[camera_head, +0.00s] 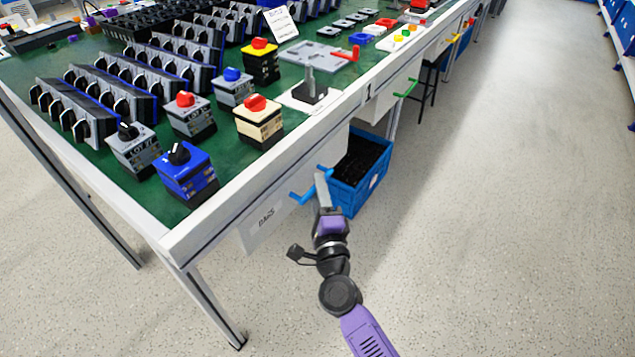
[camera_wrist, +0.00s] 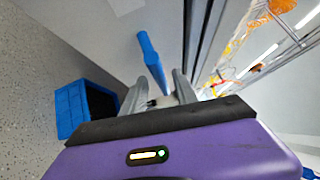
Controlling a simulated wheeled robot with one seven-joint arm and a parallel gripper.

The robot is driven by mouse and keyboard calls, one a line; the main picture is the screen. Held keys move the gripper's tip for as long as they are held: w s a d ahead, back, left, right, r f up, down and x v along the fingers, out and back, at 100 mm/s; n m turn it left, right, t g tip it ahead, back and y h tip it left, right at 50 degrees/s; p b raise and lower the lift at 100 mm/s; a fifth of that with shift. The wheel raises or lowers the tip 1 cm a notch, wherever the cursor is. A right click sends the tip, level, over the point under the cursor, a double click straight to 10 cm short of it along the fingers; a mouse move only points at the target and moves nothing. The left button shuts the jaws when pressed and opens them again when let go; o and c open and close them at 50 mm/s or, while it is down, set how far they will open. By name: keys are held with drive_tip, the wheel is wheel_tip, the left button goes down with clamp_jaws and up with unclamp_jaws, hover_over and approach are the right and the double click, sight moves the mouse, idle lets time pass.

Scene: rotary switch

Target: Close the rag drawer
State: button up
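The rag drawer (camera_head: 285,208) hangs under the near edge of the green-topped table, its pale front lettered "RAGS". It looks close to flush with the table edge; I cannot tell whether a small gap stays. Its blue bar handle (camera_head: 303,196) sticks out from the front; it also shows in the wrist view (camera_wrist: 151,58). My gripper (camera_head: 321,182) is at the right end of the handle. In the wrist view my gripper (camera_wrist: 160,84) has its fingers apart, with the handle's near end between or just beyond them; contact is unclear.
A blue bin (camera_head: 362,172) with dark contents stands below the table, right of the drawer. Another drawer with a green handle (camera_head: 406,88) is farther along. Switch boxes crowd the tabletop (camera_head: 225,168). The floor to the right is clear.

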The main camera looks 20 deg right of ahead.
drive_tip(key=v, duration=0.6)
drive_tip(key=shift+s+r, duration=0.1)
idle(0.3)
drive_tip(key=s+d+r+n+g+y, duration=0.2)
drive_tip(key=s+n, duration=0.9)
drive_tip(key=s, duration=0.9)
drive_tip(key=s+d+r+n+g+y, duration=0.1)
drive_tip(key=s+r+n+g, duration=0.15)
drive_tip(key=s+n, duration=1.25)
drive_tip(key=s+r+m+p, duration=0.2)
drive_tip(key=r+p, duration=0.9)
drive_tip(key=s+r+m+p, duration=0.2)
drive_tip(key=r+p, duration=0.9)
drive_tip(key=shift+s+r+m, duration=0.2)
drive_tip(key=shift+s+m, duration=0.1)
drive_tip(key=shift+d, duration=0.1)
